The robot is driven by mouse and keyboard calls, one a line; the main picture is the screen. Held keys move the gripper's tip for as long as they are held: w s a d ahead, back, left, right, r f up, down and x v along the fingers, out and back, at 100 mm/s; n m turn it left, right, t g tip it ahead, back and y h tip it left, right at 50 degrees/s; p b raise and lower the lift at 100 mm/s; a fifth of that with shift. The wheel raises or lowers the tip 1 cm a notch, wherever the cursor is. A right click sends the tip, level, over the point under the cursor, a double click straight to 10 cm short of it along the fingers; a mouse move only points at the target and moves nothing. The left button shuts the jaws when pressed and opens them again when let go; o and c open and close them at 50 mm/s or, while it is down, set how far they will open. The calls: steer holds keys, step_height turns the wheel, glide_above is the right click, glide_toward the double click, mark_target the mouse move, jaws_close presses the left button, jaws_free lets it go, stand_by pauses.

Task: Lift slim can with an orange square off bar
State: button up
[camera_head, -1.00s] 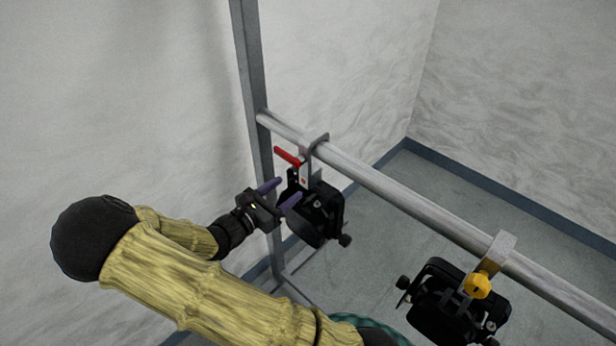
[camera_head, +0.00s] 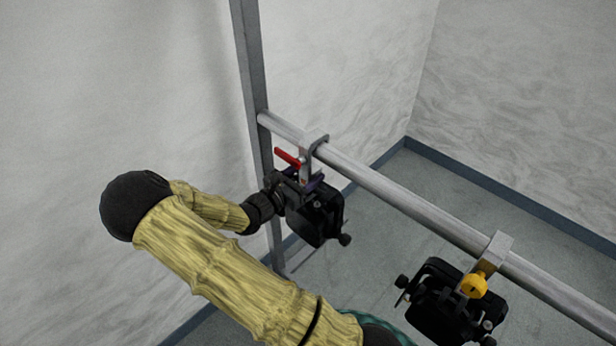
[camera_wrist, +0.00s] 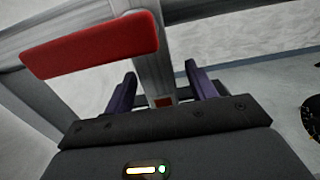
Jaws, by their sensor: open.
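The left black par can (camera_head: 318,222) hangs from the bar (camera_head: 380,187) by a grey hook clamp (camera_head: 313,147) with a red lever (camera_head: 287,157). In the wrist view, a small orange-red square (camera_wrist: 163,102) shows low on the clamp's upright stem (camera_wrist: 153,72). My gripper (camera_wrist: 161,92) is open, with one purple finger on each side of that stem and gaps showing. The red lever (camera_wrist: 95,45) crosses above the left finger. In the head view my gripper is at the clamp, just above the can, and partly hides the stem.
A second black can (camera_head: 437,300) with a yellow knob (camera_head: 473,285) hangs further right on the bar. A grey upright post (camera_head: 252,75) stands at the bar's left end. Pale walls lie behind, and the floor beneath is clear.

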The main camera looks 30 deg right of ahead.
steer(key=x, duration=0.2)
steer(key=shift+w+d, duration=0.15)
steer(key=shift+d, duration=0.15)
steer(key=shift+c, duration=0.5)
jaws_close()
steer(key=shift+r, duration=0.15)
